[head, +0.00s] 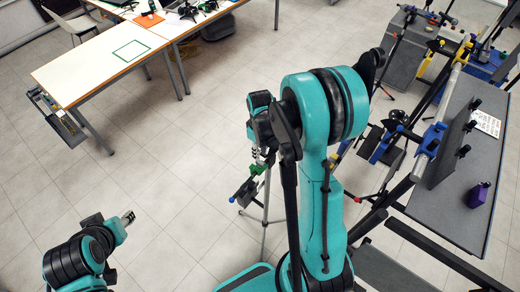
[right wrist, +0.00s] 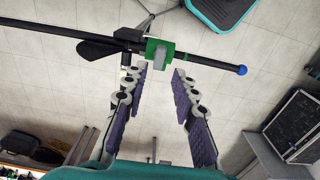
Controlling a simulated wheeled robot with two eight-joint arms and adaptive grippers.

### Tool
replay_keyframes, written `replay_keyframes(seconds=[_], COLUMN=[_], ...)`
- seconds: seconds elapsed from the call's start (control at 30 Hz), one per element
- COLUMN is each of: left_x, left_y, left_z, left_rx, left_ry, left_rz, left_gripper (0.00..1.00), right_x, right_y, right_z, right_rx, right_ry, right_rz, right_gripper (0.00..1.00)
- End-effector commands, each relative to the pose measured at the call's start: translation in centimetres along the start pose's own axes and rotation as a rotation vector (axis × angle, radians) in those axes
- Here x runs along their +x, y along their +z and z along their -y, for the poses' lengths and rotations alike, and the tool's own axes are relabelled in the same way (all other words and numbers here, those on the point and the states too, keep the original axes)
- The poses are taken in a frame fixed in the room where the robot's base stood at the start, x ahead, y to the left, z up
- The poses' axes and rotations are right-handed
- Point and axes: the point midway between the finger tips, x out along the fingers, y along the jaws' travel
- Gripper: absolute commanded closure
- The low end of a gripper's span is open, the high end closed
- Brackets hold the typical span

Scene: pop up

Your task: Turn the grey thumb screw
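The grey thumb screw (right wrist: 160,56) stands out from a green clamp block (right wrist: 176,52) on a black bar, seen in the right wrist view. In the head view the green block (head: 257,169) shows small on a stand; the screw cannot be made out there. My right gripper (right wrist: 160,75) is open, its two purple-padded fingers spread to either side of the screw, with gaps to both. In the head view my right gripper (head: 266,153) is partly hidden by my arm. My left gripper (head: 128,217) is at lower left, far from the stand; its fingers are too small to read.
The black bar (right wrist: 208,60) ends in a blue tip. The stand's legs (head: 266,200) reach the floor. A white table (head: 95,66) is at upper left. Tiled floor (head: 160,150) is clear between.

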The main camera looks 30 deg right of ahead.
Motion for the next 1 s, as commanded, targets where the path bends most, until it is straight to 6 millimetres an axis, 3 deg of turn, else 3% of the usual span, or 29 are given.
replay_keyframes(seconds=[0.4, 0.63, 0.73, 0.93, 1.0], left_x=[3.5, 4.4, 4.2, 4.2, 4.2], left_y=[2.5, 3.2, 3.0, 3.0, 3.0], left_z=[0.0, 0.0, 0.0, 0.0, 0.0], left_rx=[0.0, 0.0, 0.0, 0.0, 0.0], left_ry=[0.0, 0.0, 0.0, 0.0, 0.0], left_rz=[0.0, 0.0, 0.0, 0.0, 0.0], left_gripper=[0.6, 0.6, 0.6, 0.6, 0.6], right_x=[5.9, 7.0, 6.8, 6.7, 6.7], right_y=[0.0, 0.0, 0.0, 0.0, -0.1], right_z=[0.0, 0.0, 0.0, 0.0, 0.0], right_rx=[0.001, 0.001, 0.001, -0.009, -0.098], right_ry=[0.001, 0.001, 0.001, 0.001, 0.002], right_rz=[-0.001, -0.001, -0.001, -0.001, -0.001], right_gripper=[0.72, 0.72, 0.99, 1.0, 1.0])
